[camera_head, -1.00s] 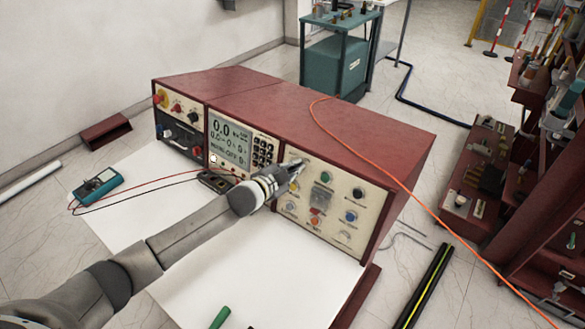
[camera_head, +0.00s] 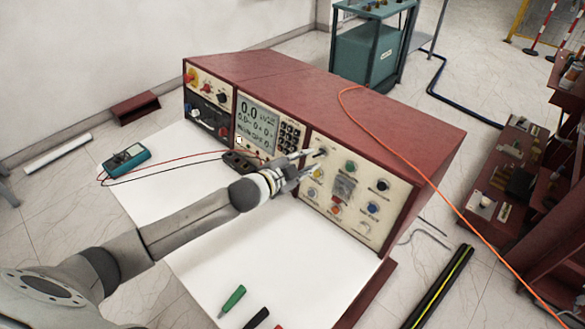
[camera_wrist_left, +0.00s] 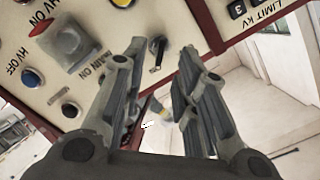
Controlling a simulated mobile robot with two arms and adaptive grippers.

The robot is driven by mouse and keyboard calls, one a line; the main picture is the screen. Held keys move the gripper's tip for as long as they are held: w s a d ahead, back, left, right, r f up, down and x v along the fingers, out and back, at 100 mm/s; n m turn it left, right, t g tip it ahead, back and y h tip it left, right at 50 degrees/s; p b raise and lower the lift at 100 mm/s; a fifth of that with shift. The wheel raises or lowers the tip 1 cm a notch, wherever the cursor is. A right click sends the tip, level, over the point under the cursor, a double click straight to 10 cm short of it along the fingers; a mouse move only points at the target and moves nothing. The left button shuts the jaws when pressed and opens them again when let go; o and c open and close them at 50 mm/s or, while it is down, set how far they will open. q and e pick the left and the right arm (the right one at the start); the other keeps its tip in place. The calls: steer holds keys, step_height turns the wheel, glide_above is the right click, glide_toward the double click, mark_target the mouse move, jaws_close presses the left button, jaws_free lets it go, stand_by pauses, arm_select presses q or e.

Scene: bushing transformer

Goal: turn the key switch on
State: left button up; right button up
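The key switch (camera_wrist_left: 157,52) is a small dark switch with a thin key-like part, on the cream control panel (camera_wrist_left: 100,75) in the left wrist view. In the head view it appears as a dark spot (camera_head: 322,152) at the panel's upper left. My left gripper (camera_wrist_left: 163,47) is open. Its two fingers stand on either side of the key switch in the wrist view; I cannot tell whether they touch it. In the head view the left gripper (camera_head: 306,160) reaches that corner from the left. My right gripper is not in view.
The red console (camera_head: 390,105) stands on a white tabletop (camera_head: 240,260). An orange cable (camera_head: 405,180) runs over it. A teal multimeter (camera_head: 127,158) with leads lies at left. A green handle (camera_head: 232,300) and other handles lie in front. Coloured buttons surround the switch.

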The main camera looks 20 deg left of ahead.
arm_select(q)
steer(key=v, duration=0.5)
steer(key=shift+s+a, duration=0.1)
steer(key=shift+s, duration=0.2)
